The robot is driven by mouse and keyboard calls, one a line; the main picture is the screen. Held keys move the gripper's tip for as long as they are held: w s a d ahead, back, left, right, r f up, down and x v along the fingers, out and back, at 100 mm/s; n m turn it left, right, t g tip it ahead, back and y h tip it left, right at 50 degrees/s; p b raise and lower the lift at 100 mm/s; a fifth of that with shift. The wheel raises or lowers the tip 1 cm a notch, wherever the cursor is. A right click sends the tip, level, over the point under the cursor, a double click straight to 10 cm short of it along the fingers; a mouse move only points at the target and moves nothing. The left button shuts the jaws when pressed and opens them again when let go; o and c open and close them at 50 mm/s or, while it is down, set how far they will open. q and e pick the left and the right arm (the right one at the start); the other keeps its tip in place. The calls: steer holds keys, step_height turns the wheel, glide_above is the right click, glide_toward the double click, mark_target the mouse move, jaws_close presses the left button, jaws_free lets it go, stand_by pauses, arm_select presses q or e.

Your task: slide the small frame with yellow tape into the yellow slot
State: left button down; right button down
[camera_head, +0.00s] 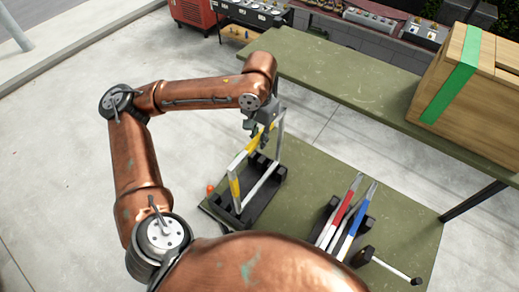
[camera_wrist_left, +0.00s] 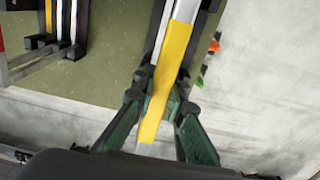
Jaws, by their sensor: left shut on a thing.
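The small frame, pale with yellow tape (camera_head: 252,143), stands tilted over a black rack (camera_head: 268,205) on the green table. A second yellow patch (camera_head: 234,187) shows lower on its near-left side. My left gripper (camera_head: 258,132) is shut on the frame's upper bar. In the left wrist view the yellow-taped bar (camera_wrist_left: 173,62) runs between the green fingers of the gripper (camera_wrist_left: 160,98). The frame's lower bar lies at the black rack; I cannot tell whether it is inside a slot. No separate yellow slot marking is clear. My right gripper is not in view.
Red (camera_head: 342,212) and blue (camera_head: 356,222) taped frames stand in a black rack to the right. A small orange ball-like thing (camera_head: 210,188) is at the table's left edge. A higher green table (camera_head: 350,85) with a wooden crate (camera_head: 470,75) stands behind.

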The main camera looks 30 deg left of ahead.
arm_select(q)
step_height(320, 180, up, 4)
steer(key=shift+r, duration=0.7)
steer(key=shift+r+p, duration=1.7)
steer(key=shift+p, duration=0.5)
step_height(320, 180, up, 7)
steer(key=p, duration=0.6)
steer(key=shift+r, duration=0.2)
